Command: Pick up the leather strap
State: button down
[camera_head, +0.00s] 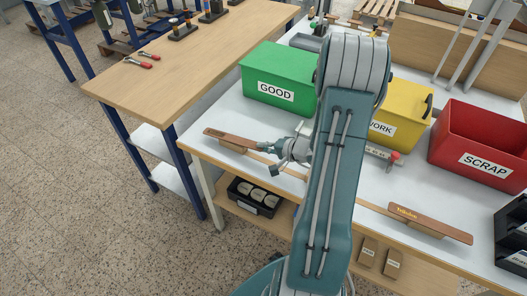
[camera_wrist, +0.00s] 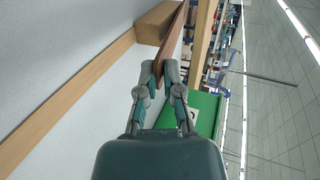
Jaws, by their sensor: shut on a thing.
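A brown leather strap (camera_head: 229,137) is at the left end of the white table, over a small wooden block (camera_head: 231,147). My gripper (camera_head: 268,149) is at its right end. In the wrist view, the fingers of my gripper (camera_wrist: 165,76) are shut on the near end of the strap (camera_wrist: 177,41), which runs away from me beside the block (camera_wrist: 155,24). I cannot tell whether the strap touches the block. A second brown strap with gold lettering (camera_head: 430,223) lies on a block at the right front of the table.
A green GOOD bin (camera_head: 283,73), a yellow bin (camera_head: 407,107) partly behind my arm and a red SCRAP bin (camera_head: 475,133) stand along the back. A wooden strip (camera_wrist: 72,98) runs along the white table. A wooden workbench (camera_head: 190,58) stands at the left.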

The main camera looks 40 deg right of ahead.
jog(key=f+v, duration=0.1)
jog(key=v, duration=1.4)
jog(key=shift+s, duration=0.15)
jog(key=shift+d, duration=0.1)
